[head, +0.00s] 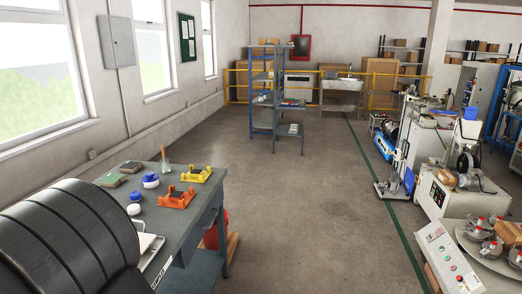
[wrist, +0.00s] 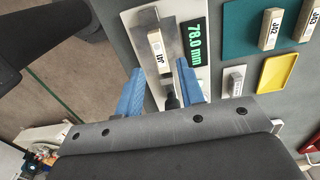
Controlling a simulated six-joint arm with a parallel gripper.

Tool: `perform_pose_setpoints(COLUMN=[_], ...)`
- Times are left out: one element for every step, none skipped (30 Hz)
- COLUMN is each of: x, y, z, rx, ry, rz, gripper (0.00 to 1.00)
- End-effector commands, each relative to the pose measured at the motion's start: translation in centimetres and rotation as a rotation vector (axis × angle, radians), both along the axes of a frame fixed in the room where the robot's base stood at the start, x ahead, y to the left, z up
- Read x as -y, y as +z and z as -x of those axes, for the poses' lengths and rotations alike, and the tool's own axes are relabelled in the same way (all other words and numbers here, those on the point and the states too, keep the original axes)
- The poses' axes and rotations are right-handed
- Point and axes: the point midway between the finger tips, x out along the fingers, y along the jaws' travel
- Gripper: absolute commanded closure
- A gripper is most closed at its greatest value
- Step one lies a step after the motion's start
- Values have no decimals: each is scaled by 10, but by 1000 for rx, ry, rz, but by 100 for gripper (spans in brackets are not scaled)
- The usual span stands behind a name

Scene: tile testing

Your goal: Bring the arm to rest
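My gripper (wrist: 159,72) shows in the wrist view with its two blue fingers spread apart and nothing between the tips. Beyond the fingertips, a small pale labelled block (wrist: 157,47) lies by a grey metal measuring tool, beside a display (wrist: 194,43) reading 78.0 mm. The tool's dark lower end shows between the fingers, apparently below them. My gripper does not show in the head view.
The grey bench (head: 205,206) carries yellow (head: 196,174) and orange (head: 176,198) fixtures and blue-lidded jars. In the wrist view, a teal mat (wrist: 252,32) bears labelled blocks, near a yellow tray (wrist: 278,71). The aisle floor (head: 300,200) is clear.

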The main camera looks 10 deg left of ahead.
Motion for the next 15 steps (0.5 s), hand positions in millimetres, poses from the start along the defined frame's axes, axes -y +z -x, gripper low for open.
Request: perform_pose_setpoints(x=[0,0,0,0,0,0,0,0,1,1,1,-1,-1,-2,-1], y=[-1,-2,-4,-7,-10,-15,-19,-24,-32,-38,-44,-28,-21,-14,-6], z=[0,0,0,0,0,0,0,0,0,0,0,0,0,0,0], rx=[0,0,0,0,0,0,-1,-1,-1,-1,-1,0,0,0,0], ry=[0,0,0,0,0,0,0,0,0,0,1,1,0,0,0], rz=[0,0,1,1,2,3,3,4,5,5,6,-5,-6,-6,-5], gripper=[65,65,65,65,65,65,65,65,65,65,65,65,65,65,65])
